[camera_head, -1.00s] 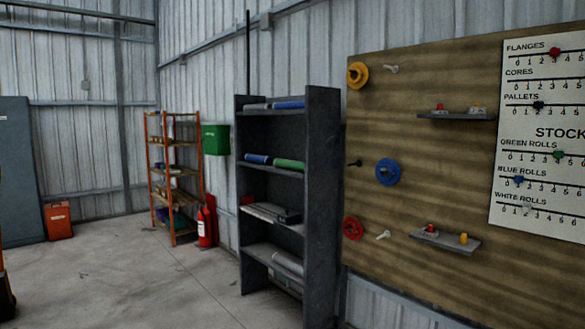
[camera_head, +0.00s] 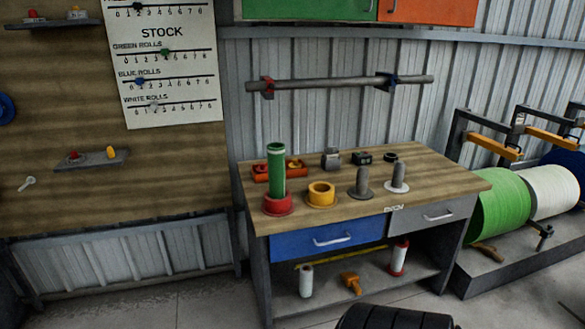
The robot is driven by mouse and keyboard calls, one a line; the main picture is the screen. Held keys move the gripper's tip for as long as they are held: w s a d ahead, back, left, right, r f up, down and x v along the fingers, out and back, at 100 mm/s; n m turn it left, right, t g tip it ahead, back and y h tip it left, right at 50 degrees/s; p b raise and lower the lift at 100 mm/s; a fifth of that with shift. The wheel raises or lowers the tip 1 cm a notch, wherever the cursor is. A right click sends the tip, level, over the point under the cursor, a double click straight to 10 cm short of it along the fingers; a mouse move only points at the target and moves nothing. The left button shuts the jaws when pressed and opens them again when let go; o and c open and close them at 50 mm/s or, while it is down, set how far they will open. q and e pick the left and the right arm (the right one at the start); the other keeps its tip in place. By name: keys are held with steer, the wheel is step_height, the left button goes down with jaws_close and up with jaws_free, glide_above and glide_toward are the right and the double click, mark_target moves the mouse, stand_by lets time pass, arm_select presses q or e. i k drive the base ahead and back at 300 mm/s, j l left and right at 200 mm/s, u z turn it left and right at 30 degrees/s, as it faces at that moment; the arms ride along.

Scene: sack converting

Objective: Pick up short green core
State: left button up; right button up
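A green tube-shaped core (camera_head: 277,168) stands upright on the workbench. Its lower end sits in a red flange (camera_head: 277,207) near the bench's left front corner. Its open top end shows. No other green core is in view, so I cannot compare its length. Neither of my grippers is clearly in view, and nothing is seen touching the core.
On the workbench (camera_head: 430,174) are a yellow flange (camera_head: 321,194), two grey posts, an orange tray (camera_head: 260,173) and small dark items. A horizontal bar (camera_head: 335,84) is on the wall behind. Large green (camera_head: 500,208) and white rolls stand at right. Floor shows at lower left.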

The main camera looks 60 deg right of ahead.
mark_target(276, 151)
steer(key=k+l+z, duration=0.2)
steer(key=l+z, duration=0.2)
steer(key=k+l+z, duration=0.1)
steer(key=l+z, duration=0.3)
steer(key=k+l+z, duration=0.1)
steer(key=l, duration=0.55)
steer(key=k+l, duration=0.15)
steer(key=l, duration=0.5)
steer(key=k+l+z, duration=0.15)
steer(key=l, duration=0.5)
